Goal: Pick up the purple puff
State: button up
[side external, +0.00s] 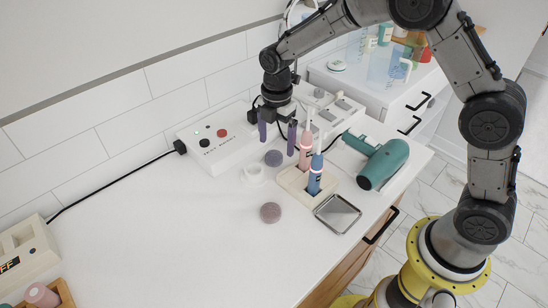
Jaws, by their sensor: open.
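A small round purple puff (273,158) lies on the white counter (170,240), beside a wooden toothbrush holder. A second round puff, mauve-brown (270,212), lies nearer the front. My gripper (277,134) is above and slightly behind the purple puff in the picture. Its two purple-tipped fingers point down and stand apart, with nothing seen between them. The fingers appear clear of the purple puff; the exact height gap is hard to tell.
A small white ring-shaped dish (254,175) stands close left of the purple puff. A white power box (210,138), teal hairdryer (384,163) and square metal tray (337,213) are nearby.

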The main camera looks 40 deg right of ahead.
aim_at(275, 153)
jog(key=shift+w+a+f, duration=0.1)
jog(key=shift+w+f, duration=0.05)
jog(key=shift+f, duration=1.65)
jog(key=c, duration=1.4)
